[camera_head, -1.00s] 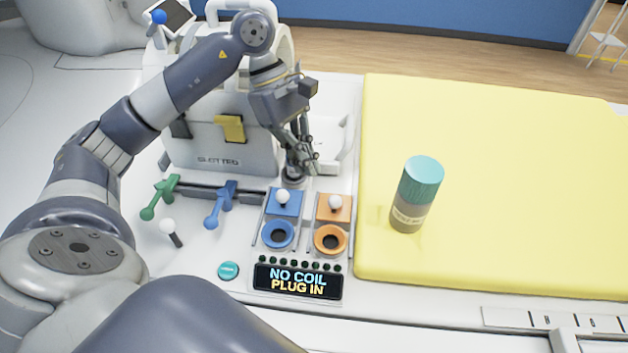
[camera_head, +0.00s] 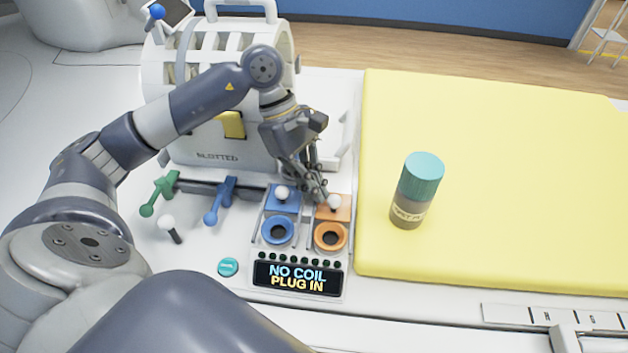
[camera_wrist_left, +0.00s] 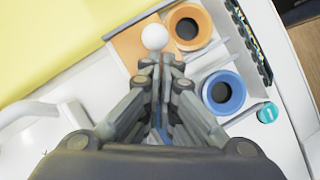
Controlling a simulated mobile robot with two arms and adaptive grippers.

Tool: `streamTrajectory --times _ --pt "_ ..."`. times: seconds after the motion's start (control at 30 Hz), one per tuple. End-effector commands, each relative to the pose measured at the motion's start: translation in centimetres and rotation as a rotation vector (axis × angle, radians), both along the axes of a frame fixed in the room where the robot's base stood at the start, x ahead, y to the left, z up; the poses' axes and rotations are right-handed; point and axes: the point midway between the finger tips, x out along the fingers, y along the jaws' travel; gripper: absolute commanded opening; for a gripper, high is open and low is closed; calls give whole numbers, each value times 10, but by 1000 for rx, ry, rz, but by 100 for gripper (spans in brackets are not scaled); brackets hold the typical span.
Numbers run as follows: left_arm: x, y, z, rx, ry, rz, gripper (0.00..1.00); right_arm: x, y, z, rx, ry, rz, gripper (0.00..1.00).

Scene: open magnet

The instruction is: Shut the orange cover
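The orange cover (camera_head: 341,213) is a flat square plate with a white ball knob (camera_head: 334,202). It lies behind the orange ring socket (camera_head: 331,237), whose dark hole is uncovered. The plate (camera_wrist_left: 128,46) and knob (camera_wrist_left: 155,37) also show in the left wrist view, next to the orange socket (camera_wrist_left: 190,27). My left gripper (camera_head: 322,197) has its fingertips close beside the knob, on its left in the head view. Its fingers (camera_wrist_left: 162,62) look closed together, with the knob just beyond the tips; contact cannot be told. My right gripper is not in view.
A blue cover (camera_head: 282,200) with a white knob and a blue socket (camera_head: 278,233) sit just left. A display (camera_head: 297,278) reads "NO COIL PLUG IN". Green (camera_head: 160,194) and blue (camera_head: 220,201) levers stand further left. A teal-capped bottle (camera_head: 415,190) stands on the yellow pad (camera_head: 500,180).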

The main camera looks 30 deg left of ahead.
Motion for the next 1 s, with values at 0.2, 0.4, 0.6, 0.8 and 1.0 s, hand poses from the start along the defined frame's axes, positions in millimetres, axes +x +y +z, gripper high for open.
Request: streamTrajectory --times 0.2,0.4,0.6,0.8,1.0 --pt "-38 -19 -5 -2 3 -9 0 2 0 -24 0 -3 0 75" --pt "-53 -26 -2 -2 5 -6 0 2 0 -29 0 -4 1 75" --pt "-53 -26 -1 -2 7 -5 0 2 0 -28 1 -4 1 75" --pt "-53 -25 0 -1 6 -5 0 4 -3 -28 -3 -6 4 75" --pt "-50 -15 22 -1 1 -3 0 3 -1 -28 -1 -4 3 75"
